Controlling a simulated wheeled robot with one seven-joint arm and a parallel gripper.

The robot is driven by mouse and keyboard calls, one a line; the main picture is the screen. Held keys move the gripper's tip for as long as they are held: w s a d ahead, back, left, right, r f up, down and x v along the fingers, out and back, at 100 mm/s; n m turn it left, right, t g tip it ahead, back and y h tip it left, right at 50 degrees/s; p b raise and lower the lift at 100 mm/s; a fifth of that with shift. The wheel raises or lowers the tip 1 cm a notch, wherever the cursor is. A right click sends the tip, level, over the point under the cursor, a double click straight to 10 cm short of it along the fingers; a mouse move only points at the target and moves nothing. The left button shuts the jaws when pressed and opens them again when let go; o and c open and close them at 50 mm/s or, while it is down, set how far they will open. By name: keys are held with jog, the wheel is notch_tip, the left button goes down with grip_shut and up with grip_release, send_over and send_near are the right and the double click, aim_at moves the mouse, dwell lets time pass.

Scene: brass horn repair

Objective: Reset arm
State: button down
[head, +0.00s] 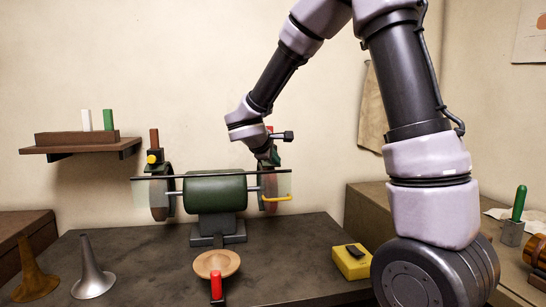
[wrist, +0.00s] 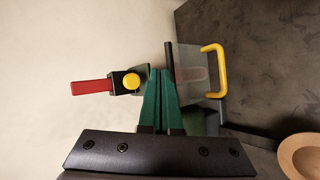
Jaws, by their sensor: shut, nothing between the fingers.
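My gripper (wrist: 161,73) is shut and empty, its two green fingers together in the wrist view. In the head view it is over the right end of the green two-wheeled machine (head: 215,193). In the wrist view a red bar (wrist: 91,86) in a dark holder with a yellow knob (wrist: 131,81) lies just left of the fingers. A clear shield (wrist: 189,65) with a yellow handle (wrist: 220,71) is just right of them. I cannot tell whether the fingers touch anything. My wrist partly hides the right holder in the head view.
The dark bench (head: 130,255) carries a wooden dish (head: 217,262), a red-topped piece (head: 216,285), a silver bell (head: 92,272) and a yellow block (head: 351,262). A wall shelf (head: 80,148) is at left. A brown bar (head: 154,139) stands at the left wheel. Air above the machine's middle is free.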

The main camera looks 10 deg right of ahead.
jog(key=s+d+r+m+g, duration=0.4)
jog(key=s+d+m, duration=0.5)
jog(key=s, duration=0.4)
jog(key=s+a+r+m+y, duration=0.1)
jog(key=s+r+m+y, duration=0.1)
jog(key=s+m+y, duration=0.2)
jog(key=s+a+r+m+t+y, duration=0.1)
jog(key=s+r+m+y, duration=0.1)
jog(key=s, duration=0.8)
jog(key=m+y, duration=0.1)
jog(key=y, duration=0.1)
jog(key=shift+s+r+m+y, duration=0.3)
jog(key=shift+s+r+m, duration=0.05)
jog(key=shift+s+m, duration=0.05)
